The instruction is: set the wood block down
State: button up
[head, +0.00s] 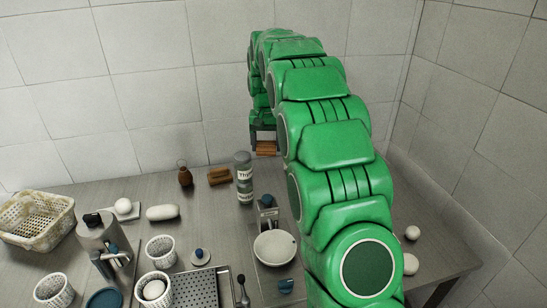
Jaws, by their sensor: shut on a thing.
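A brown wood block (266,148) is held by my gripper (263,138) in the head view, near the back wall. The gripper hangs down from my green arm, with its dark jaws shut on the block. The block appears raised above the steel counter (325,195), with wall tile seen around it. A second brown wood block (219,176) lies on the counter to the left and lower in the picture. My arm hides part of the counter to the right of the held block.
A labelled grey canister (243,178) stands just below left of the gripper, and a small brown jar (185,175) stands farther left. White perforated baskets (160,250), a beige basket (38,218), a metal dispenser (100,240) and a white bowl (275,248) crowd the front and left.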

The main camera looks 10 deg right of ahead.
jog(key=w+a+n, duration=0.3)
jog(key=a+n, duration=1.3)
jog(key=a, duration=1.5)
jog(key=n, duration=2.7)
send_over(23, 291)
notch_tip(23, 291, down, 11)
jog(key=shift+f, duration=3.2)
jog(key=shift+f, duration=0.5)
jog(key=o, duration=1.1)
